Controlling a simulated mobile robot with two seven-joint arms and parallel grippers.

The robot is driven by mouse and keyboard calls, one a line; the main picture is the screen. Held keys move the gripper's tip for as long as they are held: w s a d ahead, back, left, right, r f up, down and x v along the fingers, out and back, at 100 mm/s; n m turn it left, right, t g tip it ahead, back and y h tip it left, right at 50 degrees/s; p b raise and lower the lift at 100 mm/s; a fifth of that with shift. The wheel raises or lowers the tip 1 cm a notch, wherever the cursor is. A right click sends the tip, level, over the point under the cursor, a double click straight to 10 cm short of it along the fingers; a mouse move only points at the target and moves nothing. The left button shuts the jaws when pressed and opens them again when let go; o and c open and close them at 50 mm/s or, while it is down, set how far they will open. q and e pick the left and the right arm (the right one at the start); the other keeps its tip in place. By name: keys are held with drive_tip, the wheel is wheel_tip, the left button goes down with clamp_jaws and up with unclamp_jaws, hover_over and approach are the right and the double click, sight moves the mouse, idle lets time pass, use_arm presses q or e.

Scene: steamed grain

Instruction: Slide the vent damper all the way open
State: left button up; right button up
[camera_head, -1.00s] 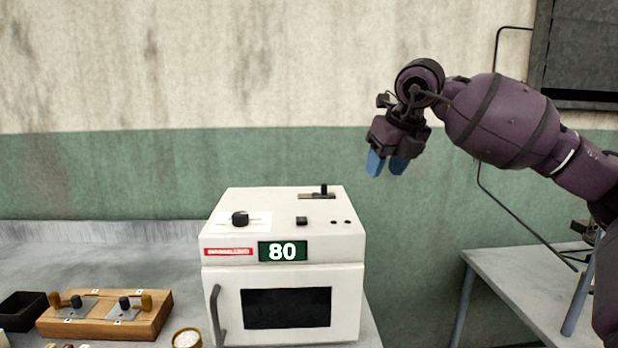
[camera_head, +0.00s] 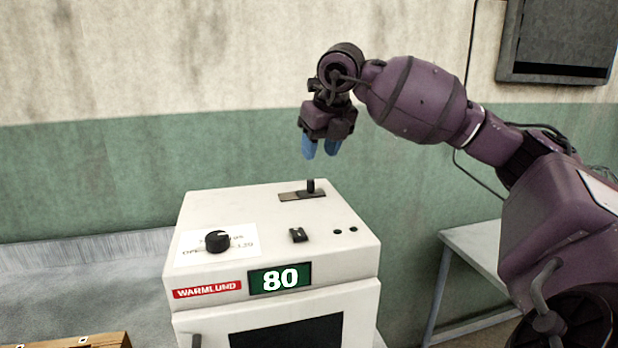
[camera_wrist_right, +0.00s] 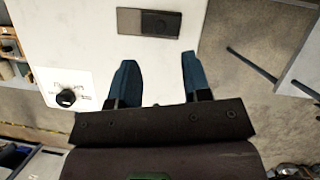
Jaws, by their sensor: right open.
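The vent damper is a small black upright knob (camera_head: 311,186) on a slotted plate (camera_head: 290,197) at the back of the white oven's top. The knob stands toward the right end of the plate in the head view. In the right wrist view, the damper knob (camera_wrist_right: 158,23) also sits toward the right of its dark plate (camera_wrist_right: 129,21). My right gripper (camera_head: 321,148) points down with blue fingers apart, above the damper and not touching it. In the right wrist view its fingers (camera_wrist_right: 157,75) are open with nothing between them. My left gripper is not in view.
A wooden board (camera_head: 95,341) shows at the lower left. A grey side table (camera_head: 470,245) stands at the right. The wall is behind.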

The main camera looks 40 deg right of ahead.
sight(311, 180)
drive_tip(key=x, duration=0.8)
drive_tip(key=shift+w+f, duration=0.1)
drive_tip(key=shift+f, duration=0.15)
clamp_jaws()
